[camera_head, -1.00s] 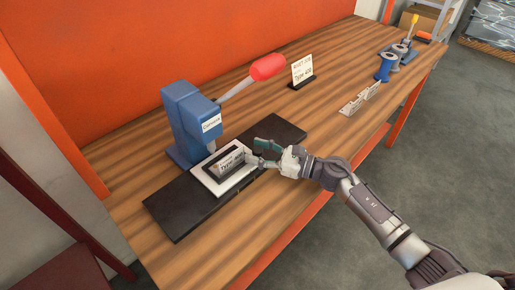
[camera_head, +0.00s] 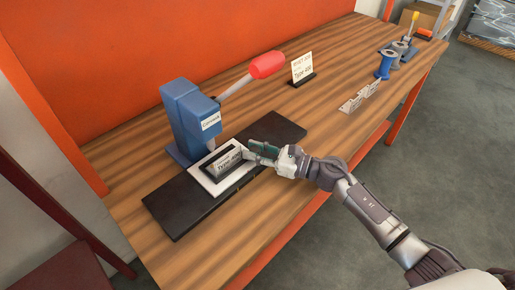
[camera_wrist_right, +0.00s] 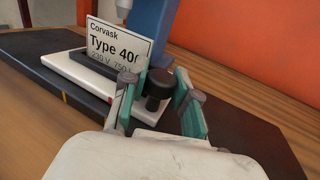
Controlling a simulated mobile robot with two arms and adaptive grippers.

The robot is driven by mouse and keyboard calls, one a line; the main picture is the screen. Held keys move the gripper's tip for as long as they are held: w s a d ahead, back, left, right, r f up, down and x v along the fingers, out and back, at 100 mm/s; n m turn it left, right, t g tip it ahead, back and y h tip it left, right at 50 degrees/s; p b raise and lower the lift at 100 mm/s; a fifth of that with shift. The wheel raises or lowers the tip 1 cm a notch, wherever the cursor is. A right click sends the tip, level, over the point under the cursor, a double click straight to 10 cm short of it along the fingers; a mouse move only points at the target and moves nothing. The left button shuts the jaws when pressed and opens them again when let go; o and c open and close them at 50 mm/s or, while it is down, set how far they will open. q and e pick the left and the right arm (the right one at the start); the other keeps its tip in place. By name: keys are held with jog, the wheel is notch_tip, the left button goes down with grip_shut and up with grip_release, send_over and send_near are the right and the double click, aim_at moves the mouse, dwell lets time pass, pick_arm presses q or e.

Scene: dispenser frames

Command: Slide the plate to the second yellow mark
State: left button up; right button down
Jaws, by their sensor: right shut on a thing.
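The white plate (camera_head: 207,186) lies on a long black base (camera_head: 178,210), below the blue device's nozzle. It carries a dark holder with a "Corvask Type 40…" label card (camera_wrist_right: 115,42) and an upright black knob (camera_wrist_right: 158,88). My right gripper (camera_head: 254,151) is at the plate's right end, its green-padded fingers (camera_wrist_right: 157,100) on either side of the knob and shut on it. A small yellow mark (camera_wrist_right: 65,97) shows on the base's front edge in the wrist view; other marks are not clear. My left gripper is not in view.
The blue device (camera_head: 187,118) with a red-handled lever (camera_head: 267,65) stands behind the base. The base is bare at both ends.

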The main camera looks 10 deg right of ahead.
aim_at(231, 160)
jog(key=s+a, duration=0.1)
jog(key=a, duration=0.1)
jog(key=s+a, duration=0.2)
jog(key=shift+s+a, duration=0.1)
jog(key=shift+a, duration=0.25)
jog(key=shift+d+f, duration=0.1)
jog(key=c, duration=0.9)
grip_release()
jog(key=shift+d, duration=0.1)
jog(key=v, duration=1.1)
jog(key=shift+s+d, duration=0.2)
jog(key=shift+s, duration=0.1)
